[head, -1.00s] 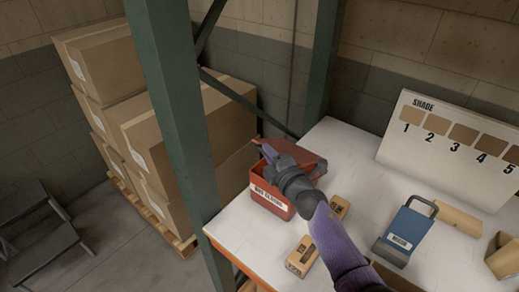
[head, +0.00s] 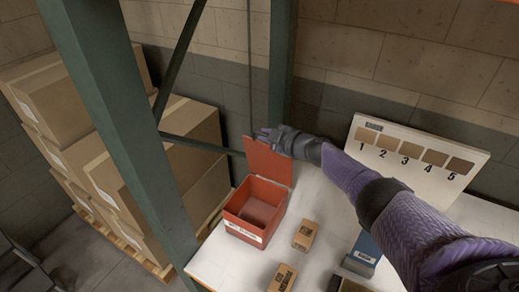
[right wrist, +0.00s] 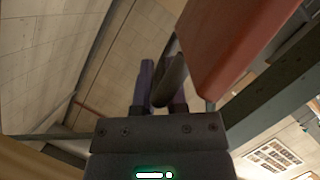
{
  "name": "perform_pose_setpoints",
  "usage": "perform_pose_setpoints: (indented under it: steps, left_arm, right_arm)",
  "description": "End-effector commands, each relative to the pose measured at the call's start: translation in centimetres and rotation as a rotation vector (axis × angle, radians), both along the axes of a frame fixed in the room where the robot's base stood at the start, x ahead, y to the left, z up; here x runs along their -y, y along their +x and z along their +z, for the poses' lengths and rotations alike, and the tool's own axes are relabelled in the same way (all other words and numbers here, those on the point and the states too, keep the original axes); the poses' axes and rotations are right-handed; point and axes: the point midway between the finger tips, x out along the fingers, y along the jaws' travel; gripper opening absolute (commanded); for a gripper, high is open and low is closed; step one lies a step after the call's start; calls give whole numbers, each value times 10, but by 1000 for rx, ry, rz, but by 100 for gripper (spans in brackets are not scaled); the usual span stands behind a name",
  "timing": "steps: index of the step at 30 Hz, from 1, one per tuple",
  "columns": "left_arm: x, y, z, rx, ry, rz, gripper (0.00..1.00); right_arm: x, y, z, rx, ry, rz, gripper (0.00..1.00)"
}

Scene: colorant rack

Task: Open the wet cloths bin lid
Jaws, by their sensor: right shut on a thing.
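The red wet cloths bin (head: 256,207) stands on the left end of the white table, with a white label on its front. Its lid (head: 265,163) stands raised, about upright, at the bin's back edge, and the inside of the bin shows. In the right wrist view the lid (right wrist: 230,45) is a red panel beside the fingers (right wrist: 160,85); the exact contact is hard to see. My left gripper is not in view.
A green rack post (head: 125,130) stands left of the bin. Small brown boxes (head: 305,236) lie right of and before it. A blue container (head: 366,250) and the shade board (head: 415,152) are further right. Stacked cartons (head: 110,180) stand beyond the post.

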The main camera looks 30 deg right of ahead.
Motion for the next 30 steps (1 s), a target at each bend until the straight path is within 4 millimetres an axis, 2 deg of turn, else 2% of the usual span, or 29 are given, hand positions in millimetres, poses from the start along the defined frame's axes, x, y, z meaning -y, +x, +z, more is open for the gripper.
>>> perform_pose_setpoints:
  steps: [1,3,9,26,27,30]
  left_arm:
    - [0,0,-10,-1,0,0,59]
    - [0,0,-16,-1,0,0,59]
    - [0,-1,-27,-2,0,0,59]
    - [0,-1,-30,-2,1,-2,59]
    - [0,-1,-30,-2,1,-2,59]
    - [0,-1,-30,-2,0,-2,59]
  right_arm:
    - [5,3,-3,-8,14,-2,0]
    - [9,7,-3,-7,12,-2,0]
    - [19,13,0,-8,12,-2,0]
    - [23,16,3,-7,11,1,0]
    - [23,16,3,-7,11,1,22]
    - [23,16,3,-7,11,1,43]
